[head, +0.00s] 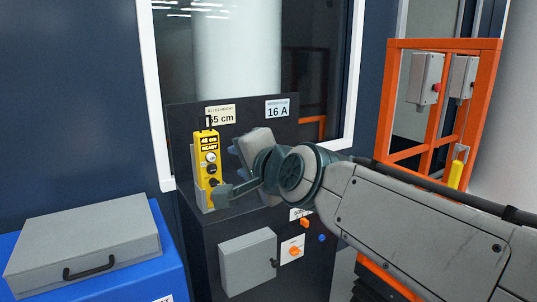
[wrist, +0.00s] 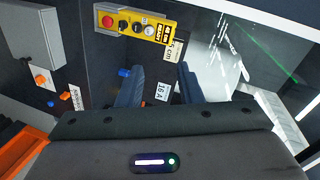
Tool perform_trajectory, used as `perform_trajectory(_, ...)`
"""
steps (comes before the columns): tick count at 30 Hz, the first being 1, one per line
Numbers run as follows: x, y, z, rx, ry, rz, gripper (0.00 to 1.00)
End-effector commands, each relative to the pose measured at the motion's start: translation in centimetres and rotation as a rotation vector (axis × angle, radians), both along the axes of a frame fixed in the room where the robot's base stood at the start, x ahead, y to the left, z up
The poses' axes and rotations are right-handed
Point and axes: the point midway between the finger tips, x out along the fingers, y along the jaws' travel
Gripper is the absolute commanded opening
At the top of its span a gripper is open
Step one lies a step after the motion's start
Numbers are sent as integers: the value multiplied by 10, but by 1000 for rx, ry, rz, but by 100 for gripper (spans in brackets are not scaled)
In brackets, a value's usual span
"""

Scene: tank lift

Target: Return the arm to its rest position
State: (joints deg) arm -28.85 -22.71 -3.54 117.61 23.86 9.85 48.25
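My arm (head: 420,215) reaches in from the right of the head view, bent at the wrist in front of the dark control console. My gripper (wrist: 160,80) is open in the wrist view, with two dark fingers apart and nothing between them but the console behind. In the head view its fingers are mostly hidden by the wrist. A yellow control pendant (head: 207,165) stands upright on the console, left of my wrist; its display seems to read 45 cm READY. It also shows in the wrist view (wrist: 140,24), beyond the fingers, apart from them.
The console (head: 190,120) carries a 16 A label (head: 277,108) and a grey box (head: 248,262). A grey case (head: 85,245) lies on a blue cabinet (head: 165,275) at left. An orange frame (head: 445,44) stands at right. A window is behind.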

Motion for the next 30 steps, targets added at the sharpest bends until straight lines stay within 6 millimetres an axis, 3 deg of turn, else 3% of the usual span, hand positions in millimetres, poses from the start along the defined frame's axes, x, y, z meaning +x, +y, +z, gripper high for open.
perform_trajectory(8,-16,-56,-36,-404,127,49,33)
perform_trajectory(11,-36,-87,-57,-602,218,107,33)
perform_trajectory(18,-105,-159,-98,-970,470,317,33)
perform_trajectory(24,-149,-190,-113,-1097,604,458,33)
perform_trajectory(30,-159,-196,-119,-1121,632,495,33)
